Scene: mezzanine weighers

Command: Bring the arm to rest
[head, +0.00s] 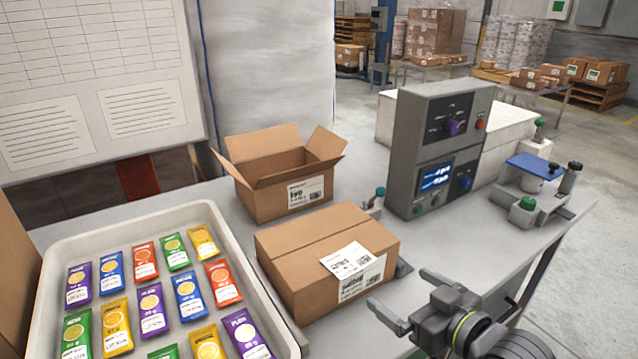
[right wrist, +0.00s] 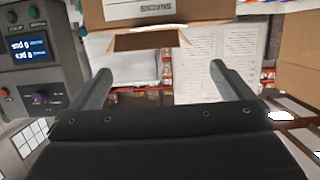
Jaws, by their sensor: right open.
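My right gripper (head: 405,297) comes in at the lower right of the head view, just right of the closed carton. Its two fingers are apart with nothing between them. In the right wrist view the open fingers (right wrist: 155,85) show, with cartons and the wall sheets beyond them. My left gripper does not show in the head view.
A closed carton (head: 300,250) with labels sits on the grey table (head: 450,245). Behind it stands an open carton (head: 265,198). A white tray (head: 235,250) of colored sachets is at left. A grey control box (head: 410,150) and a small scale (head: 535,170) stand at right.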

